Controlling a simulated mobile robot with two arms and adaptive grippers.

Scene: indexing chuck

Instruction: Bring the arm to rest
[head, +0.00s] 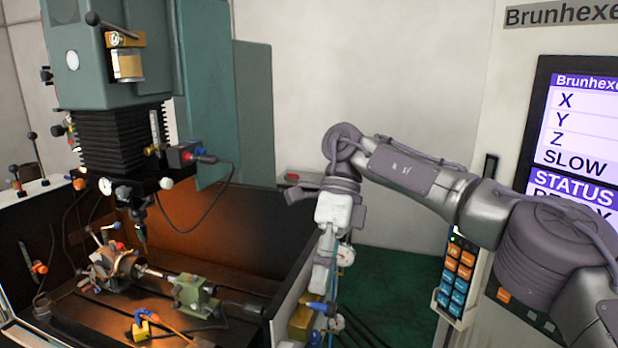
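My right arm (415,178) comes in from the right, reaches across and bends down at the wrist. My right gripper (321,284) hangs pointing down beside the machine enclosure's right wall. I see it from the side, so I cannot tell whether its fingers are apart. Nothing clearly shows held in it. The indexing chuck (115,268) sits on the machine table, well to the left of the gripper and apart from it. My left gripper is not in view.
The green milling head (110,60) and its spindle stand over the chuck. A green tailstock (192,293) sits on the table. A keypad pendant (460,275) and a display screen (575,135) are at the right. Blue-handled items (319,307) and a dial gauge (345,256) are near the gripper.

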